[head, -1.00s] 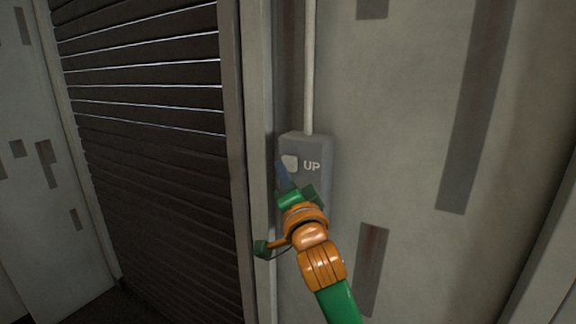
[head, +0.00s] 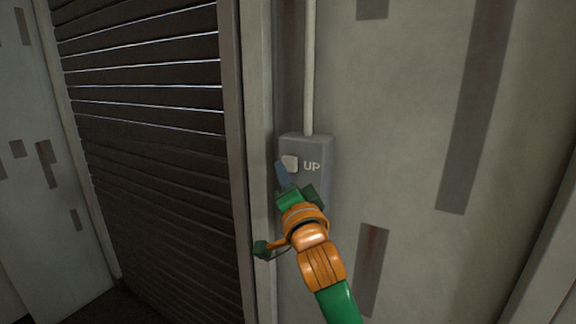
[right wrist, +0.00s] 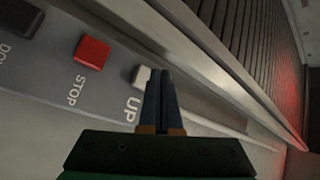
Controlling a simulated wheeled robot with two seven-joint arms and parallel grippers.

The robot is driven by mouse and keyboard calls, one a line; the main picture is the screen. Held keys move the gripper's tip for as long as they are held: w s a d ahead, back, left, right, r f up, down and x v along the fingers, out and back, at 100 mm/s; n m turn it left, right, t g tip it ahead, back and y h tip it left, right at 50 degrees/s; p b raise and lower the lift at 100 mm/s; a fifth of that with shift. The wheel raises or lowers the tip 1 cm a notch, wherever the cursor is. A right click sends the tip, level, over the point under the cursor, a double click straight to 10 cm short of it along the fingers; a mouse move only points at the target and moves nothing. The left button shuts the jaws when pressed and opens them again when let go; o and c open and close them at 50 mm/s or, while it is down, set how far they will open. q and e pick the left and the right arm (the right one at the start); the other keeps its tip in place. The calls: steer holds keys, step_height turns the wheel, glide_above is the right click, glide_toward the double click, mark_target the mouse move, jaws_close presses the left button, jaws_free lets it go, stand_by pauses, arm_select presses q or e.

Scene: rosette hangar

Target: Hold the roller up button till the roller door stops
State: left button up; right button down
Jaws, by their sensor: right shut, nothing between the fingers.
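The roller up button (head: 290,163) is a pale, near-white button beside the word UP on a grey control box (head: 318,150). It also shows in the right wrist view (right wrist: 141,76), partly behind my fingers. My right gripper (head: 282,174) is shut and empty, its blue-grey fingertips at the lower left of the button. In the right wrist view the shut fingers (right wrist: 163,92) overlap the button's right side; I cannot tell whether they touch it. The roller door (head: 150,130) is dark and slatted, with thin light lines between its upper slats. My left gripper is not in view.
In the right wrist view a red STOP button (right wrist: 91,52) and a dark down button (right wrist: 20,17) share the box. A door frame post (head: 236,150) stands just left of the box. A conduit (head: 309,70) runs up from it. Grey wall lies to the right.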

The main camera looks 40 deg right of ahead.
steer(key=shift+d, duration=0.1)
stand_by(0.7)
steer(key=shift+w+d, duration=0.15)
steer(key=shift+d, duration=0.15)
